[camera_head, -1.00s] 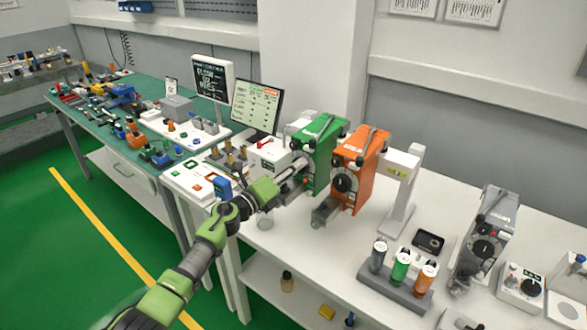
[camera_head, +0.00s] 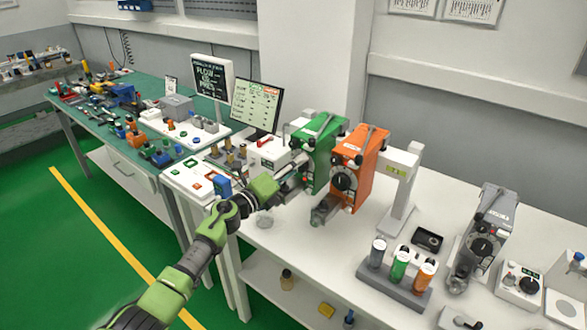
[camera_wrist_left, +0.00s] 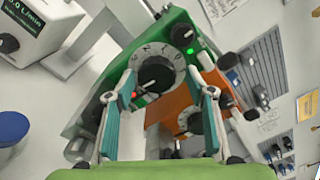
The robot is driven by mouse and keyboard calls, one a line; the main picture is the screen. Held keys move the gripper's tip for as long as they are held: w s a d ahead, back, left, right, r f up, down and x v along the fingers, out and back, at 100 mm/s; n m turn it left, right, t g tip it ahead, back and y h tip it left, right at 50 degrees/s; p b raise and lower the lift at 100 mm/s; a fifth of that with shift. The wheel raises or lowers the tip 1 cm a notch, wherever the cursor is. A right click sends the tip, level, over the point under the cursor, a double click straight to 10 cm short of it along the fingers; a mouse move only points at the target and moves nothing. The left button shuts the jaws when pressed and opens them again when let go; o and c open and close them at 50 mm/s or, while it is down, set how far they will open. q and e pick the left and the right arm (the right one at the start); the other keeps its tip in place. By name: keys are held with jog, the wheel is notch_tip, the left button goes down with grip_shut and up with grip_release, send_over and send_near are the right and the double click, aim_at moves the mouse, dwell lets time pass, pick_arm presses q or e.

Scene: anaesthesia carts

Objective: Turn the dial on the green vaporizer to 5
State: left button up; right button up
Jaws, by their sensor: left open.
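The green vaporizer (camera_head: 325,140) stands on the white bench, left of the orange vaporizer (camera_head: 368,160). Its dial is hidden by my gripper in the head view. In the left wrist view, the dial (camera_wrist_left: 158,72) shows a black knob with a pale numbered ring; its setting is too small to read surely. My left gripper (camera_head: 297,180) is at the front of the green vaporizer. In the left wrist view, its two teal-padded fingers (camera_wrist_left: 162,100) are spread apart, with the dial showing between and beyond them. Contact cannot be told. My right gripper is out of view.
The orange vaporizer is close on the right. A monitor (camera_head: 256,104) and a white box (camera_head: 268,154) stand close on the left. A rack of coloured bottles (camera_head: 393,287) and a grey vaporizer (camera_head: 484,238) are further right. Bench space in front of the orange vaporizer is clear.

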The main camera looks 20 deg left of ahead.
pick_arm(q)
jog(key=shift+s+a+f, duration=0.15)
jog(key=shift+f, duration=0.3)
jog(key=shift+s, duration=0.2)
jog(key=v, duration=0.7)
jog(key=shift+s+r, duration=0.15)
jog(key=shift+r, duration=0.15)
jog(key=shift+a, duration=0.1)
